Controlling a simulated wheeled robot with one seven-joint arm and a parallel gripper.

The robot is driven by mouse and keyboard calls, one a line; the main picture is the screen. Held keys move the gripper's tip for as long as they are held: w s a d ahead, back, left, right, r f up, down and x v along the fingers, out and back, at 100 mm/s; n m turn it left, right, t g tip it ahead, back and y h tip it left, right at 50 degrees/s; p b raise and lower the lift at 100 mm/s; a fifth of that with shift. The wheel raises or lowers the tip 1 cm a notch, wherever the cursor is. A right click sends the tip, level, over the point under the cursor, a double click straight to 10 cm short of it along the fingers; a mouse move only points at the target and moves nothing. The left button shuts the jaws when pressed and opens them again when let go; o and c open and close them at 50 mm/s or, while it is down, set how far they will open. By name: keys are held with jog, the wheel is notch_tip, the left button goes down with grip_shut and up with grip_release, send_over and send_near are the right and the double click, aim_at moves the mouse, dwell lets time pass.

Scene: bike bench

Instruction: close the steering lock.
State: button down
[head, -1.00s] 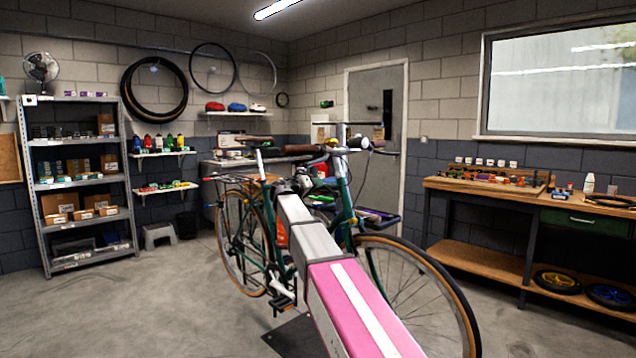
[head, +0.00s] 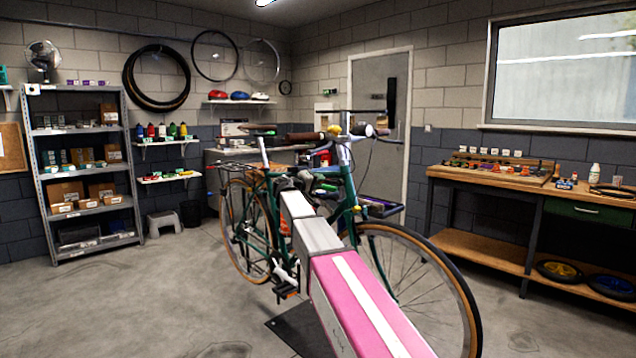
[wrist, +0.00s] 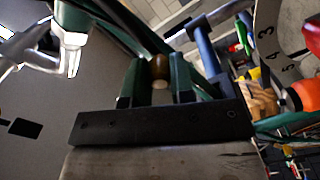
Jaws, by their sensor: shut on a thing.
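A green bicycle (head: 262,222) stands in the middle of the head view, with its front wheel toward me. My arm reaches to its frame, and the arm hides my gripper there. In the wrist view the two dark fingers of my gripper (wrist: 157,66) stand close on either side of a small brown rounded piece (wrist: 160,67) with a pale spot below it. The fingers are shut on this piece, beside the green frame tubes. I cannot tell for sure whether the piece is the steering lock, nor what position the lock is in.
A wooden workbench (head: 488,183) with small parts stands at the right. A metal shelf (head: 87,213) with boxes and a step stool (head: 164,224) stand at the left.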

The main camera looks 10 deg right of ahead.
jog(key=c, duration=1)
grip_release()
jog(key=shift+o, duration=0.2)
jog(key=v, duration=1.1)
jog(key=shift+d+f, duration=0.1)
